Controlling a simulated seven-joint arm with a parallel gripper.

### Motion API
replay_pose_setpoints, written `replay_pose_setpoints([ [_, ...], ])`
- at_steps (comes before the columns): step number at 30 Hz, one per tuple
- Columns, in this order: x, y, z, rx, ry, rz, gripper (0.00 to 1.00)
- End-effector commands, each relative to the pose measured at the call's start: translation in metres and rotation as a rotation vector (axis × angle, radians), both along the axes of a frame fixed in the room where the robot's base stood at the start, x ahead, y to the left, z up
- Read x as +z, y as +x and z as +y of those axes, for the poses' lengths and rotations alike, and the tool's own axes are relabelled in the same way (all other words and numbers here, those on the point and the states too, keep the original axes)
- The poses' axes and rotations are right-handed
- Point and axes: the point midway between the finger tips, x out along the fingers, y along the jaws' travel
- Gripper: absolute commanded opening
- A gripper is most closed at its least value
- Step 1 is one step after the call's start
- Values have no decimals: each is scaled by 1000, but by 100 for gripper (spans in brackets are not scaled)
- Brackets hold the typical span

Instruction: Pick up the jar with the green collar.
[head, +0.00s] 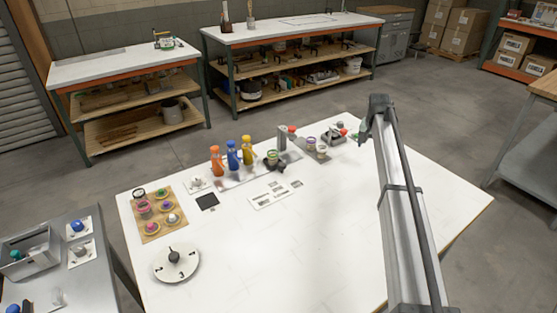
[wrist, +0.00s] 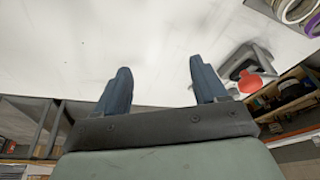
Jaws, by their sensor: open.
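A jar with a green collar (head: 311,143) appears to stand near the back middle of the white table, beside a jar with a purple collar (head: 321,152). Another jar with a greenish rim (head: 272,157) stands left of them on a dark holder. The jars are small in the head view, so collar colours are hard to tell apart. My gripper (wrist: 159,68) is open and empty, at the table's back right, to the right of the jars. In the wrist view, a pale green ring (wrist: 292,8) and a purple ring (wrist: 315,26) show at the top right corner, cut off by the edge.
Orange, blue and yellow bottles (head: 232,155) stand left of the jars. A wooden rack (head: 151,236) with several coloured jars and a round dial (head: 176,276) are on the left. A red-topped device (wrist: 249,82) is near my gripper. The table's front middle is clear.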

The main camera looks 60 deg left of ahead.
Motion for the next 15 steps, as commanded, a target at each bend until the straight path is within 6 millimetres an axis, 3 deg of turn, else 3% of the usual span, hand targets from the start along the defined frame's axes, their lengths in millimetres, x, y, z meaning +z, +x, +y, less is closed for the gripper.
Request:
replay_pose_setpoints([
  [1,8,-26,30,49,-9,11,71],
  [6,28,-111,102,198,-52,51,71],
  [12,52,-212,168,362,-100,92,71],
  [15,61,-252,189,423,-119,106,71],
])
